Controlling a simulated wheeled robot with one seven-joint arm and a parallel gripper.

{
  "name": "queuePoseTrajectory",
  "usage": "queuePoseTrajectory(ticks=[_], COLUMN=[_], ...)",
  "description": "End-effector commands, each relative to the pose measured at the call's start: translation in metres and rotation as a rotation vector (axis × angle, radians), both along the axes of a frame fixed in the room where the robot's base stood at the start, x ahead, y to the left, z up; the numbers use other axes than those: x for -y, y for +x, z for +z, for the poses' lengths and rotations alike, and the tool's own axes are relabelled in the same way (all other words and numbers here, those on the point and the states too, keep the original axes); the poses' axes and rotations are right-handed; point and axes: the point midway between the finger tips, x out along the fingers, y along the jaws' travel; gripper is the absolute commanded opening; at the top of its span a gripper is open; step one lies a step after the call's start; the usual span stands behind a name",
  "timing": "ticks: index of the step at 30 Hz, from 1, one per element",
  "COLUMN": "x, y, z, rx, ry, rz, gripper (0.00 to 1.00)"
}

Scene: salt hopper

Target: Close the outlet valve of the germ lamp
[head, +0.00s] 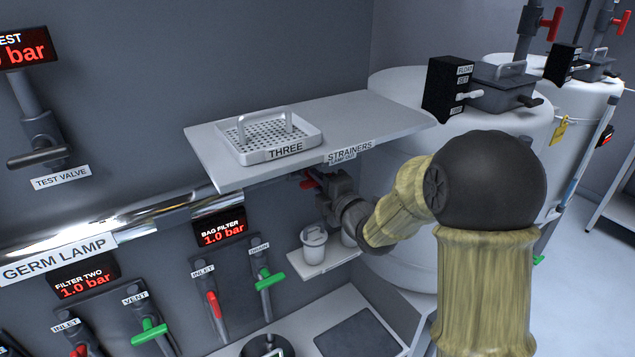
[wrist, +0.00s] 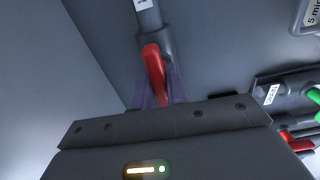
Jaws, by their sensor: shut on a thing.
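A valve with a red lever handle (wrist: 153,62) sits on a grey pipe (wrist: 148,18) in the wrist view. The lever lies roughly in line with the pipe. My gripper (wrist: 158,94) is shut on this lever, with a purplish finger on each side of it. In the head view, the red handle (head: 309,182) shows partly under the shelf, at the tip of my gripper (head: 318,187). A small label hangs at the shelf edge above it, too small to read surely. The GERM LAMP sign (head: 60,257) is on the steel tube at left.
The shelf (head: 390,115) with a perforated strainer tray (head: 270,135) is close above my gripper. A small shelf with white lidded cups (head: 314,245) is below. Bag filter valves, red inlet (head: 214,305) and green drain (head: 271,280), are at lower left. White tanks (head: 400,88) stand behind my arm.

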Motion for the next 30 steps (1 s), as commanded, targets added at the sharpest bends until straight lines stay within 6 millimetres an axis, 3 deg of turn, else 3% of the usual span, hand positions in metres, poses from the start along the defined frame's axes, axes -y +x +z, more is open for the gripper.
queuePoseTrajectory(ticks=[11,30], x=[0.0006,0.0010], y=[-0.0001,0.0000], z=[-0.0049,-0.0032], rx=[-0.108,-0.441], ry=[0.159,0.649], rz=[-0.002,-0.003], gripper=[0.00,0.00])
